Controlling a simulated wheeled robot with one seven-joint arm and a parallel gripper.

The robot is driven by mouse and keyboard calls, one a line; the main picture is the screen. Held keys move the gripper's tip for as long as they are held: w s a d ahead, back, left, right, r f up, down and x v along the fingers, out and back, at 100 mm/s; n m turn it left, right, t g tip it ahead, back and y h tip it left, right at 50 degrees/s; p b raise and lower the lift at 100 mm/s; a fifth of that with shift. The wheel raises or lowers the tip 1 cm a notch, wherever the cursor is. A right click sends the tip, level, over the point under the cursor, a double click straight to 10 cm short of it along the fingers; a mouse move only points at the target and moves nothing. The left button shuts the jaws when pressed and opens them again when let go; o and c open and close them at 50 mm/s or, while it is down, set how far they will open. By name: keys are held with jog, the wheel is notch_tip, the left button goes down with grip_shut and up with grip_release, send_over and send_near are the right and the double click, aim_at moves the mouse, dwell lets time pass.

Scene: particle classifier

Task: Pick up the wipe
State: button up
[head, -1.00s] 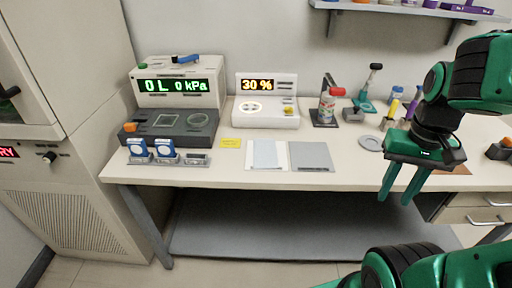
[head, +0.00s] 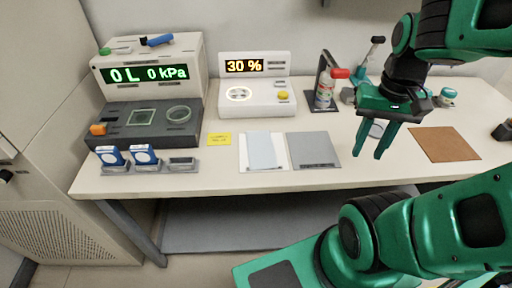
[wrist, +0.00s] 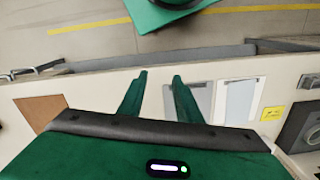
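The wipe, a pale blue-white folded sheet (head: 262,151), lies flat on a white mat (head: 281,163) on the bench in the head view. The wipe also shows in the wrist view (wrist: 239,102), to the right of the fingers. My gripper (head: 369,153) is open and empty, above the bench and to the right of the wipe. In the wrist view its two green fingers (wrist: 160,77) are spread apart with nothing between them.
A grey mat (head: 314,150) lies right of the wipe, and a yellow note (head: 220,139) left of it. A white device reading 30 % (head: 256,98) stands behind. A brown mat (head: 444,145) lies at right.

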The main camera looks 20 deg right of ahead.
jog(key=shift+o, duration=0.9)
jog(key=o, duration=0.5)
jog(key=shift+s+r, duration=0.2)
jog(key=shift+s, duration=0.1)
jog(key=shift+o, duration=0.5)
jog(key=w+a+n, duration=0.2)
jog(key=w, duration=0.4)
jog(key=shift+w+r, duration=0.25)
jog(key=shift+w, duration=0.05)
jog(key=n, duration=0.7)
send_over(261, 149)
notch_tip(261, 149, down, 5)
jog(key=shift+w+f, duration=0.15)
jog(key=shift+f, duration=4.4)
jog(key=shift+f, duration=0.1)
grip_shut()
